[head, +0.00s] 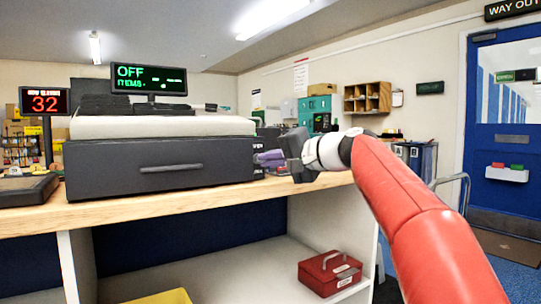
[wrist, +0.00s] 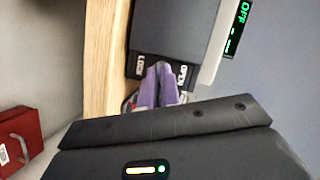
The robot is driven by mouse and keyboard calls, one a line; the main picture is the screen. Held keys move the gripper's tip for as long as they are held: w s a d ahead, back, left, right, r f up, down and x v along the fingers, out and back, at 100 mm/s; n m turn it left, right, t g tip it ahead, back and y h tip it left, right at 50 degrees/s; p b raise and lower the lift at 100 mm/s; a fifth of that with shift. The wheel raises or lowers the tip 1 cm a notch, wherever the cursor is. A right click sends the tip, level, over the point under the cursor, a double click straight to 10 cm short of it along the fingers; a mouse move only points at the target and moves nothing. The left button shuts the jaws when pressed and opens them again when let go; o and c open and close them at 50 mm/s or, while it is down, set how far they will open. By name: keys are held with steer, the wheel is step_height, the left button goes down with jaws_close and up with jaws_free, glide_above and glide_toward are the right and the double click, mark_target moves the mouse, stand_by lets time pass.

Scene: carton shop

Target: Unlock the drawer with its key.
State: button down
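The dark grey drawer unit (head: 160,168) stands on the wooden counter. Its front, with a grey bar handle (head: 171,168), looks closed. My gripper (head: 262,158) is at the right end of that front. In the wrist view its two purple fingers (wrist: 158,72) lie close together, their tips at a black lock plate (wrist: 146,67) with white lettering on both sides of them. One label seems to read LOCK and the other OPEN. The keyhole is hidden by the fingers. I cannot make out a key, nor whether one is between the fingertips.
The counter edge (head: 130,214) runs below the drawer unit. A red box (head: 330,272) sits on the shelf underneath, and a yellow item (head: 160,297) is at the bottom. A green-lettered OFF display (head: 149,79) stands above the unit. A blue door (head: 505,130) is at right.

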steer(key=n+h, duration=0.2)
steer(key=n, duration=0.1)
steer(key=n+t+h+p, duration=0.1)
steer(key=n, duration=0.2)
steer(key=n+h, duration=0.2)
steer(key=n, duration=0.1)
steer(key=shift+s+a+r+t+h+p, duration=0.2)
steer(key=shift+s+a+t+h+p, duration=0.1)
steer(key=shift+a+t+p, duration=0.1)
stand_by(0.4)
steer(key=c, duration=1.6)
jaws_free()
steer(key=shift+w, duration=0.1)
